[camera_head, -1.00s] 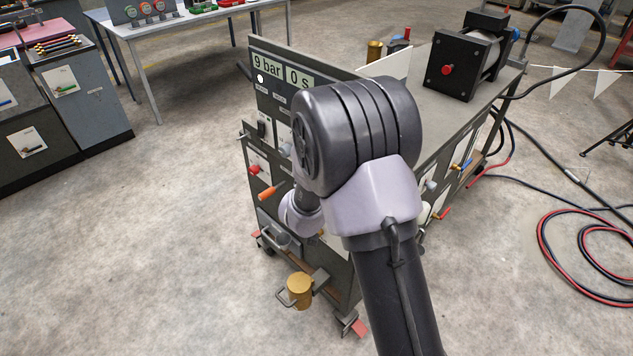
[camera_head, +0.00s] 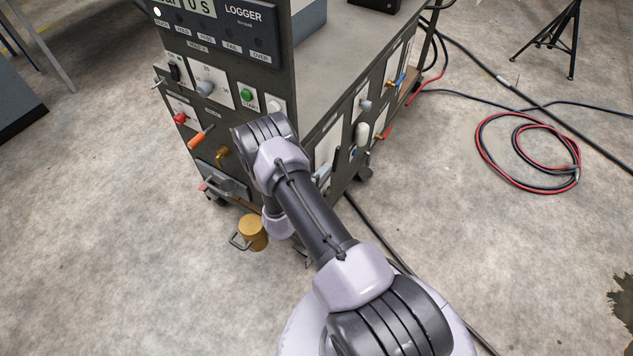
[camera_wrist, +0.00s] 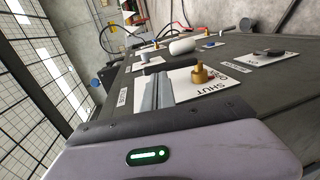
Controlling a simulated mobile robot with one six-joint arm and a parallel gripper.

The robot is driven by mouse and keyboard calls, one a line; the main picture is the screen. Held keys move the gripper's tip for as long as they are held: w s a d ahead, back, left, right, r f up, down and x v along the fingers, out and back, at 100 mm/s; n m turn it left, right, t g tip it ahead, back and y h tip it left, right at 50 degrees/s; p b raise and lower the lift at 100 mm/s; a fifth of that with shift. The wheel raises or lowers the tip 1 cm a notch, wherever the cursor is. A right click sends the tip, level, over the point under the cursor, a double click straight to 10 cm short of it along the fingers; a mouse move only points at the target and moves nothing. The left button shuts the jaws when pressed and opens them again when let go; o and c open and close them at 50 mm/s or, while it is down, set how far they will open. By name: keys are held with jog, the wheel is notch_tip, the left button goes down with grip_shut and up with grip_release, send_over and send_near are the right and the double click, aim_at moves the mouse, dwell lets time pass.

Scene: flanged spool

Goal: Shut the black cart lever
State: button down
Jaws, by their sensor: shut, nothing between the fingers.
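The black lever (camera_head: 337,159) stands out from the cart's right side panel, beside a white plate. In the wrist view a black bar (camera_wrist: 165,67), which looks like this lever, lies just beyond my fingers. A brass hub (camera_wrist: 201,74) sits close by on a white plate lettered SHUT (camera_wrist: 212,90), with part of another word at its right. My gripper (camera_wrist: 152,90) is shut and empty, its grey fingers close to the bar. In the head view its fingertips (camera_head: 322,174) show beside the lever; my arm hides the rest. Whether they touch the lever I cannot tell.
A white cylinder (camera_head: 362,133) and a red lever (camera_head: 384,132) project from the same panel farther back. Hoses (camera_head: 530,150) lie on the floor at right.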

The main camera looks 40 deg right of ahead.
aim_at(337, 157)
jog(key=b+x, duration=0.1)
jog(key=x, duration=0.3)
jog(key=shift+w+d, duration=0.15)
jog(key=shift+d, duration=0.1)
jog(key=shift+d, duration=0.1)
